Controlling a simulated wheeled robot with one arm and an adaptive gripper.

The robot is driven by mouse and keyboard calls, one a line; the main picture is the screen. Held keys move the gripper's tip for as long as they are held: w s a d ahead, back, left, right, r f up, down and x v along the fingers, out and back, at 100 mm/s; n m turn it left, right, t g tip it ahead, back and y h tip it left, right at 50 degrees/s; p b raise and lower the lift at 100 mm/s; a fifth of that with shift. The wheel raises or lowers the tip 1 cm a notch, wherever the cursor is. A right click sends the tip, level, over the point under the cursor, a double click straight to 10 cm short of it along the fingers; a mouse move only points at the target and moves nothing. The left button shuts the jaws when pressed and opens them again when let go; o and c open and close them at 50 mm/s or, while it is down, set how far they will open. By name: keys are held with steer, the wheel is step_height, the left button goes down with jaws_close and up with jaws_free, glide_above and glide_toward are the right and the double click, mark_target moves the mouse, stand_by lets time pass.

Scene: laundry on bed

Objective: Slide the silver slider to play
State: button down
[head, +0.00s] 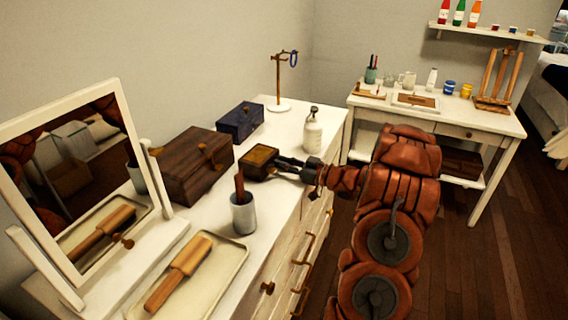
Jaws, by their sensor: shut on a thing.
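A small dark wooden box (259,158) with a brassy, yellowish top sits on the white dresser. My gripper (281,167) reaches in from the right, with its dark fingers at the right side of this box. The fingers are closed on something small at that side. The silver slider cannot be made out clearly, as the fingertips cover that spot.
A grey cup (243,214) with a wooden-handled item stands in front of the box. A white pump bottle (312,131) stands behind my gripper. A dark blue box (240,121) and a larger brown chest (194,165) are close by at the back and left.

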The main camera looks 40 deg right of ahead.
steer(key=shift+w+d+p, duration=0.4)
steer(key=shift+d, duration=0.4)
steer(key=c, duration=1.4)
jaws_free()
steer(key=v, duration=1.2)
steer(key=shift+w, duration=0.1)
